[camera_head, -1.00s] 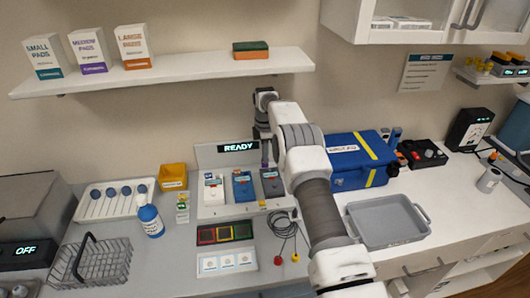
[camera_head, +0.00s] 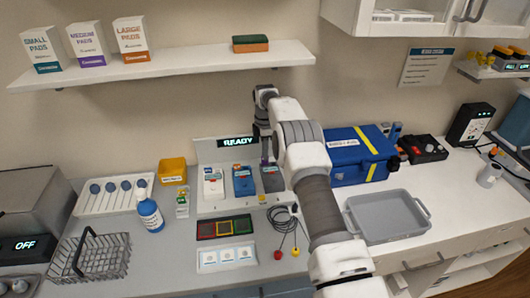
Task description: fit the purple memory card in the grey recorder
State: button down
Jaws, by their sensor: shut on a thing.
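The grey recorder (camera_head: 273,183) stands at the right end of a row of three recorders in a pale station, partly hidden by my arm. My gripper (camera_head: 265,152) points down just above it. It is shut on the purple memory card (camera_head: 264,161), of which only a small purple part shows. The card is at the top edge of the grey recorder; I cannot tell whether it touches or has entered a slot.
A white recorder (camera_head: 213,186) and a blue recorder (camera_head: 243,183) stand close on the left. The station display (camera_head: 238,142) reads READY. A blue case (camera_head: 358,160) and a grey tray (camera_head: 388,217) are right of my arm. Cables (camera_head: 284,222) lie in front.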

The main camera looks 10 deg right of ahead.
jog(key=shift+f+b, duration=1)
jog(key=shift+f, duration=0.15)
dwell(2.4)
jog(key=c, duration=1.2)
grip_release()
jog(key=shift+r, duration=0.1)
jog(key=shift+r+p, duration=0.85)
jog(key=shift+r, duration=1.1)
jog(key=shift+o, duration=0.2)
jog(key=o, duration=0.5)
